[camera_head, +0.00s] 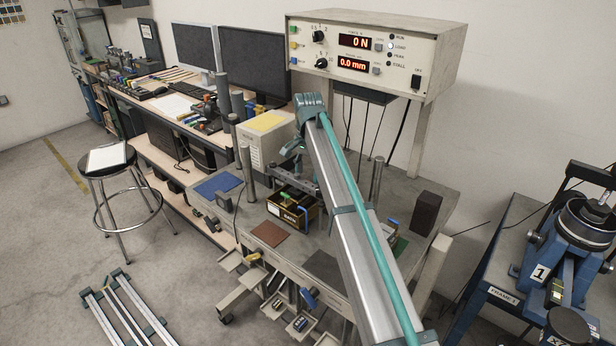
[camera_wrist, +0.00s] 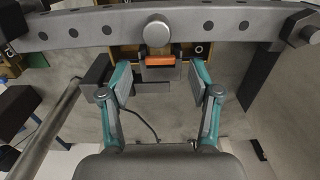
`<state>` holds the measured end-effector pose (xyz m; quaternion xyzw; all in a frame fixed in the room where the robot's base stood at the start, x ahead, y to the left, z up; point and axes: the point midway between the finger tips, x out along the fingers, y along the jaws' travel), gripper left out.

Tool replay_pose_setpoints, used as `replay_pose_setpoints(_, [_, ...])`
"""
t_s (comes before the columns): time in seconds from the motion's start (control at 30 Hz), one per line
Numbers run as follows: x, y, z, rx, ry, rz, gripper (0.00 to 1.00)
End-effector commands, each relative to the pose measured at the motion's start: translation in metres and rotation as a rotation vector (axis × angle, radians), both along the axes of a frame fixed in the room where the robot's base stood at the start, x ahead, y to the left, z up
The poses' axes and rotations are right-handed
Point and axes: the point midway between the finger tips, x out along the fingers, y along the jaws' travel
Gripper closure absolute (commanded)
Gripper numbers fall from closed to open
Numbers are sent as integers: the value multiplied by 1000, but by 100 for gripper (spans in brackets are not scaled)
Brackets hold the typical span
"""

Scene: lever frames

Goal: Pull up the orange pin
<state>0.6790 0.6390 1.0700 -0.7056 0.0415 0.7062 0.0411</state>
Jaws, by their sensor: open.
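The orange pin (camera_wrist: 160,60) shows in the wrist view as a small orange block in a dark bracket, just below a round grey knob (camera_wrist: 157,31) on a perforated grey bar (camera_wrist: 90,31). My gripper (camera_wrist: 161,78) is open, with one teal finger on each side of the pin. There are gaps between the pads and the pin, and nothing is held. In the head view my arm crosses the bench, and I cannot make out the pin there. Part of my gripper (camera_head: 292,148) shows beside the arm, above the frame on the bench.
The grey bar spans the top of the wrist view, close to my fingers. A grey post (camera_wrist: 47,130) stands at left. On the bench, a labelled yellow-black box (camera_head: 291,210) sits between upright posts (camera_head: 248,172). A control box (camera_head: 375,50) stands behind, reading 0 N and 0.0 mm.

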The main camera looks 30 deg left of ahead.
Motion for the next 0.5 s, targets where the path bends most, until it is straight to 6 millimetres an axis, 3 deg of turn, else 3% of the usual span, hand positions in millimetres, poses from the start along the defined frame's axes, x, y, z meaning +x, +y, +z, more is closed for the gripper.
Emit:
replay_pose_setpoints(0.2, [0,0,-22,0,0,0,38])
replay_pose_setpoints(0.5, [0,0,-28,1,-1,0,38])
